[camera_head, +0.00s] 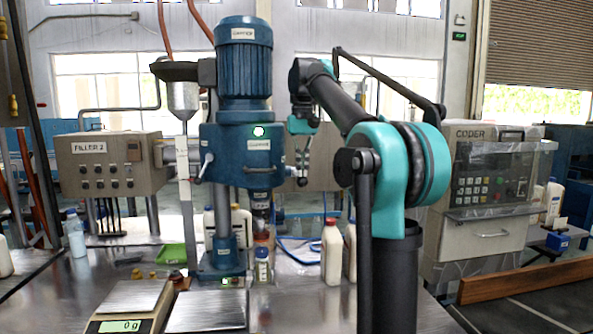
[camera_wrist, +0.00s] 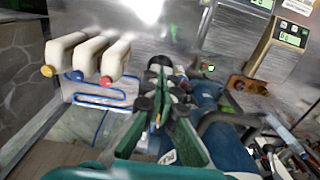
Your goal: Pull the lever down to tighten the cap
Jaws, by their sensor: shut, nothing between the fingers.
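The blue capping machine (camera_head: 243,140) stands at the centre of the head view, with its motor on top and its column base on the metal bench. A short lever with a dark knob (camera_head: 302,180) sticks out on its right side. My gripper (camera_head: 301,158) hangs at that side, close above the knob; contact cannot be told. In the wrist view my gripper (camera_wrist: 162,78) is shut and empty, its fingers beside the blue machine body (camera_wrist: 230,148). A bottle with a blue cap (camera_head: 262,268) stands in front of the machine's base; the cap under the machine's head cannot be made out.
White bottles (camera_head: 331,252) stand on the bench right of the machine; several with coloured caps show in the wrist view (camera_wrist: 98,58). A scale (camera_head: 128,305) is at front left, a filler box (camera_head: 108,163) behind left, and a coder (camera_head: 490,190) at right.

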